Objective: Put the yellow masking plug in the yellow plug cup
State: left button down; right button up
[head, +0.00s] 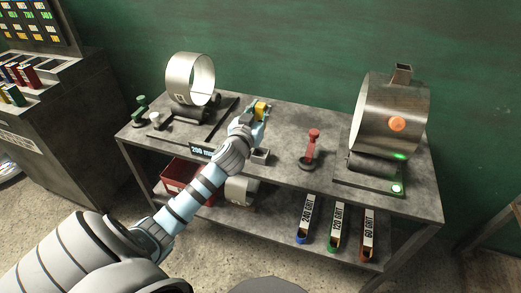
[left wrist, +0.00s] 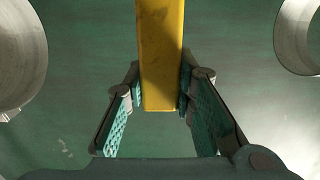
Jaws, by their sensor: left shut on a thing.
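My left gripper (head: 261,111) is raised over the middle of the workbench, shut on the yellow masking plug (head: 262,106). In the left wrist view the yellow plug (left wrist: 161,55) looks like a long yellow block between the two textured finger pads of my left gripper (left wrist: 161,100). A small grey open cup (head: 261,156) stands on the bench just below and beside my left wrist. No yellow mark shows on it, so I cannot tell whether it is the yellow plug cup. My right gripper is not in view.
A metal ring (head: 189,79) stands on a roller stand at the left. A large drum (head: 392,110) with an orange plug stands at the right. Green (head: 141,110) and red (head: 312,145) upright items stand on the bench. A red bin (head: 180,175) and grit-labelled boxes are below.

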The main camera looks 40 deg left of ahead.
pick_arm(q)
notch_tip(320, 180, down, 12)
jog(key=b, duration=0.5)
jog(key=shift+f, duration=0.2)
jog(key=shift+r, duration=0.1)
jog(key=c, duration=1.3)
grip_release()
jog(key=shift+c, duration=0.2)
